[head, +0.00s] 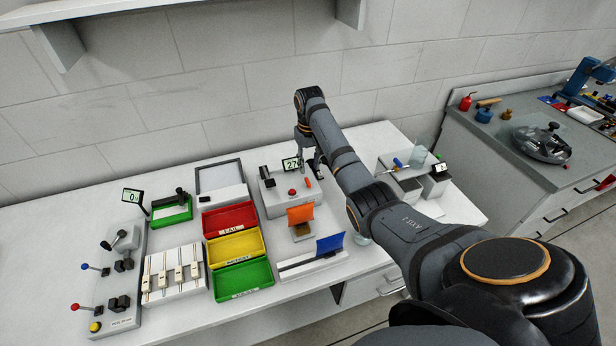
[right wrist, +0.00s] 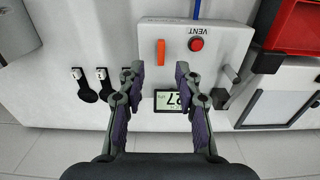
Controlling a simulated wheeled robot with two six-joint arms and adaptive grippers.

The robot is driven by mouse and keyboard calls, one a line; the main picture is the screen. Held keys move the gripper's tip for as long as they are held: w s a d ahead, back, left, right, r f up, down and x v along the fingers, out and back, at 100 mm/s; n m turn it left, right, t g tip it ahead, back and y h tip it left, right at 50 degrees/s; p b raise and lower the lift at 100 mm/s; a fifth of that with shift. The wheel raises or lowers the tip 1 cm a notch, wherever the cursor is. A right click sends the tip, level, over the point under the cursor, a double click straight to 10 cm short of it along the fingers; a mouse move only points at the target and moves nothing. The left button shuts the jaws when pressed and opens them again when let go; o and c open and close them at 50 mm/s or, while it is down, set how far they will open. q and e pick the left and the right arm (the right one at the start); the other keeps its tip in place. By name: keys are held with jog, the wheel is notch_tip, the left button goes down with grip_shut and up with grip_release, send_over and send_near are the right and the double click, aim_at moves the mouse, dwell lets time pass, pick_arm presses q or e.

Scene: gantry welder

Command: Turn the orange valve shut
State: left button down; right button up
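The orange valve (right wrist: 161,52) is a short, straight lever on the light grey box (right wrist: 150,32). In the right wrist view it stands upright in the picture, left of the red VENT button (right wrist: 196,44). The same box (head: 272,201) shows in the head view near the back of the table. My right gripper (right wrist: 160,69) is open. Its fingertips appear on either side of the valve's near end, with nothing between them; I cannot tell their height above the box. A display (right wrist: 175,100) reading 27 is partly covered by a finger. My left gripper is not in view.
Red (head: 230,218), yellow (head: 236,246) and green (head: 243,278) trays stand left of the box. A fixture with an orange flap (head: 300,214) sits in front of it. Black hooks (right wrist: 104,86) show beside the box.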

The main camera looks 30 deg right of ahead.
aim_at(308, 181)
jog(key=f, duration=0.2)
jog(key=w+f, duration=0.1)
jog(key=f, duration=0.3)
jog(key=shift+w+f+p, duration=0.1)
jog(key=shift+w+p, duration=0.15)
jog(key=shift+p, duration=0.1)
jog(key=shift+s+f, duration=0.15)
jog(key=shift+f, duration=0.2)
jog(key=shift+s+f, duration=0.15)
jog(key=shift+s, duration=0.15)
jog(key=shift+w+f, duration=0.15)
jog(key=shift+w, duration=0.15)
jog(key=c, duration=0.4)
grip_shut()
